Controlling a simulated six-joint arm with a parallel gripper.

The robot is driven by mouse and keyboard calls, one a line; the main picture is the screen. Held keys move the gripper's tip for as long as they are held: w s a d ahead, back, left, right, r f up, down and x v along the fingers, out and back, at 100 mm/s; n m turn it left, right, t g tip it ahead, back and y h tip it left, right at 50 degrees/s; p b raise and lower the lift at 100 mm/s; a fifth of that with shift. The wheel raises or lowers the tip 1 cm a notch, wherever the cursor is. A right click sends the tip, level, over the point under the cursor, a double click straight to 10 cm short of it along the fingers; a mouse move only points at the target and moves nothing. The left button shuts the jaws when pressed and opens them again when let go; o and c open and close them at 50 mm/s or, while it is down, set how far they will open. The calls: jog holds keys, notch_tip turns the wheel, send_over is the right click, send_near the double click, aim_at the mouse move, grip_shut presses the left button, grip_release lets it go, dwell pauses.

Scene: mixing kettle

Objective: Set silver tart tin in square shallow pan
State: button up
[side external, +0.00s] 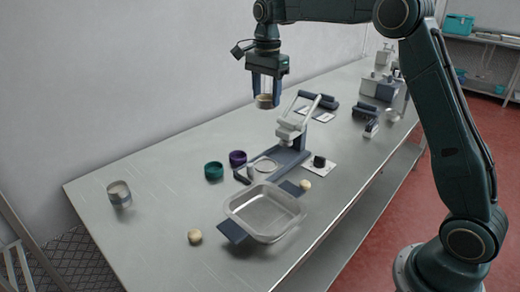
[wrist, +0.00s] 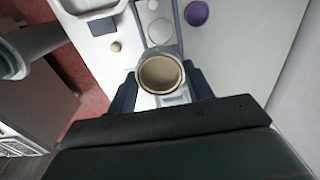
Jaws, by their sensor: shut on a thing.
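My gripper (side external: 265,98) is shut on a small round metal tin with a tan-looking inside, which appears to be the silver tart tin (side external: 265,102). It is held high above the table, level, with its open top up. In the wrist view the tin (wrist: 161,75) sits between the fingers, its rim facing the camera. The square shallow pan (side external: 264,234) is silver with dark blue handles and stands empty on the table, lower and nearer the camera than my gripper. A corner of the pan (wrist: 95,14) shows at the top left of the wrist view.
A grey press-like device (side external: 290,135) stands below my gripper, behind the pan. Teal (side external: 213,171) and purple (side external: 237,158) round pots stand left of it. Tan balls (side external: 195,236) (side external: 305,185) lie near the pan. A silver cup (side external: 119,194) stands far left with clear table around it.

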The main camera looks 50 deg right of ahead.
jog(key=s+a+f+n, duration=0.6)
jog(key=s+a+f, duration=0.7)
jog(key=a+f, duration=0.1)
jog(key=shift+a, duration=0.65)
jog(key=shift+s+f, duration=0.1)
jog(key=shift+f, duration=0.1)
jog(key=shift+f, duration=2.75)
jog(key=shift+f, duration=0.75)
jog(key=o, duration=1.1)
jog(key=shift+c, duration=0.2)
jog(key=shift+o, duration=0.5)
